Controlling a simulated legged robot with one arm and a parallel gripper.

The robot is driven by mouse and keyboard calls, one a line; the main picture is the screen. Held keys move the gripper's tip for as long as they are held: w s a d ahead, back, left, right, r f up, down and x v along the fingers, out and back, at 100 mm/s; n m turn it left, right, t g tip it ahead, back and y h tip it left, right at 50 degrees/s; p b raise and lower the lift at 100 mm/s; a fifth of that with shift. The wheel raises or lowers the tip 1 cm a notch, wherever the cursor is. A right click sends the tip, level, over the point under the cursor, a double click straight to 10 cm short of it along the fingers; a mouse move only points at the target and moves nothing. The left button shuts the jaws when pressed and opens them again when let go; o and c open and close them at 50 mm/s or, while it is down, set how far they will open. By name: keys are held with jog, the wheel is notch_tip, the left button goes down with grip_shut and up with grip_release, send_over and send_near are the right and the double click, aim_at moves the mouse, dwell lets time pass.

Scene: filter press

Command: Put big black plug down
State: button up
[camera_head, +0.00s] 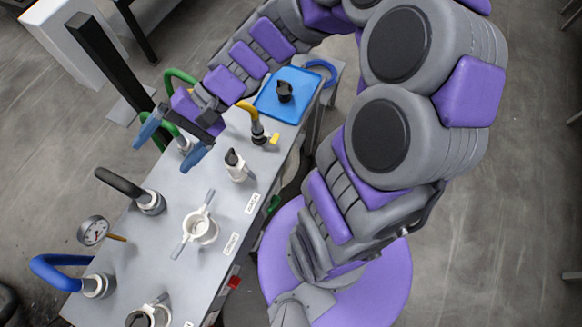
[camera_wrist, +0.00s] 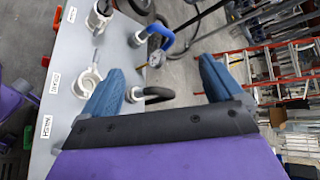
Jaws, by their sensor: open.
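A black plug (camera_head: 285,91) stands on the blue tray (camera_head: 262,104) at the far end of the grey table. My gripper (camera_head: 171,146) is open, with its two blue fingers spread apart above the far left part of the table. It is to the left of the tray, apart from the plug. In the wrist view my gripper (camera_wrist: 160,75) has nothing between its fingers. The plug and tray do not show in the wrist view.
The grey table (camera_head: 165,240) carries a white fitting with a black top (camera_head: 234,160), a white valve (camera_head: 200,228), a gauge (camera_head: 93,231) and several hoses. A yellow-handled fitting (camera_head: 256,130) stands near the tray. A black post (camera_head: 105,55) rises beyond the table.

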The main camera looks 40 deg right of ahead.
jog(key=s+d+f+n+g+h, duration=0.1)
jog(key=s+d+n+h, duration=0.15)
jog(key=s, duration=0.25)
jog(key=s+d+f+n+g+h, duration=0.1)
jog(key=s+h, duration=0.2)
jog(key=s, duration=0.2)
jog(key=s+d+h, duration=0.3)
jog(key=d, duration=0.3)
jog(key=s+d+n+t+h, duration=0.1)
jog(key=s+d+h, duration=0.2)
jog(key=d, duration=0.3)
jog(key=shift+s+d+r+h, duration=0.25)
jog(key=shift+s+d+h, duration=0.1)
jog(key=shift+h, duration=0.3)
jog(key=shift+a+n, duration=0.15)
jog(key=shift+n, duration=0.1)
